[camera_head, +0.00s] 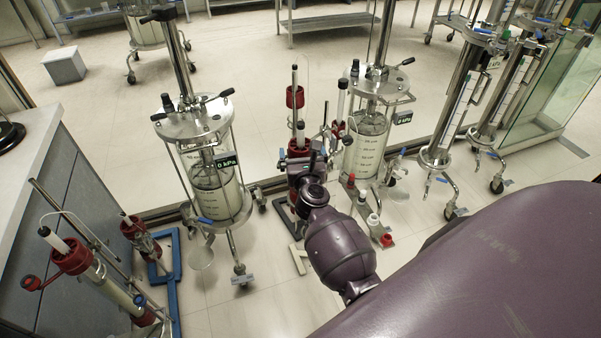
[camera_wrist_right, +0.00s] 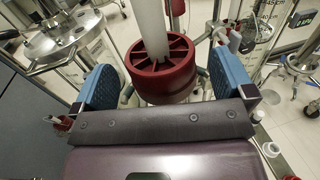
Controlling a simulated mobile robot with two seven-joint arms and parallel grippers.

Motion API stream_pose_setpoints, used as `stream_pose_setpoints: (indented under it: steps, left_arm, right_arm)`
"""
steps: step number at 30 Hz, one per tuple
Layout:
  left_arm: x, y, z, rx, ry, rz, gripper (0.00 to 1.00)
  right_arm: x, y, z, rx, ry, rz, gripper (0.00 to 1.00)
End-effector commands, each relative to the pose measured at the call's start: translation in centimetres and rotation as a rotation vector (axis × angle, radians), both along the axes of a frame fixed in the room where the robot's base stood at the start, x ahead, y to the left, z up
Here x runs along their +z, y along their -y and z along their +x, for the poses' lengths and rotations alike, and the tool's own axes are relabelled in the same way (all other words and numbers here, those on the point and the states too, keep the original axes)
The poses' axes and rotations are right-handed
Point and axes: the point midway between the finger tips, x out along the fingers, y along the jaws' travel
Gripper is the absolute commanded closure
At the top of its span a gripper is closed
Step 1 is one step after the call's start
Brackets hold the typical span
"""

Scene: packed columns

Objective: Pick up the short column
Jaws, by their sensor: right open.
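The short column shows a red cap (camera_wrist_right: 162,68) and a white rod (camera_wrist_right: 151,25) in the right wrist view. In the head view its red cap (camera_head: 298,151) is partly hidden by my right gripper. My right gripper (camera_head: 307,165) is open, coming down from above and in front. In the right wrist view its blue-padded fingers (camera_wrist_right: 163,84) stand on either side of the red cap, with small visible gaps. The column's lower body is hidden. My left gripper is in neither view.
A taller column with a red collar (camera_head: 295,97) stands right behind. Glass vessels on wheeled stands flank the spot, left (camera_head: 215,185) and right (camera_head: 365,145). More red-capped columns (camera_head: 70,257) stand at lower left beside a counter (camera_head: 25,165). Small bottles (camera_head: 373,222) stand to the right.

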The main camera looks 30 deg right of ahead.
Motion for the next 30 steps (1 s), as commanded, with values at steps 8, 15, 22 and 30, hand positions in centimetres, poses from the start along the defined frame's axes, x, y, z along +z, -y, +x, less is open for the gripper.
stream_pose_setpoints:
  steps: [8,15,22,30]
  left_arm:
    - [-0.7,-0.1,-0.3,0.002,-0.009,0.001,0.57]
    - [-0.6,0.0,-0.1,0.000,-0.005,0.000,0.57]
    - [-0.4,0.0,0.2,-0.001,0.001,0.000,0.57]
    - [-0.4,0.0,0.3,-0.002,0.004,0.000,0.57]
  right_arm:
    - [-0.3,1.3,2.5,-0.001,0.000,-0.001,0.00]
    - [-0.3,1.3,2.5,-0.001,0.000,-0.001,0.00]
    - [-0.3,1.3,2.5,0.000,0.000,-0.001,0.34]
    - [-0.3,1.3,2.5,0.000,0.000,-0.001,0.75]
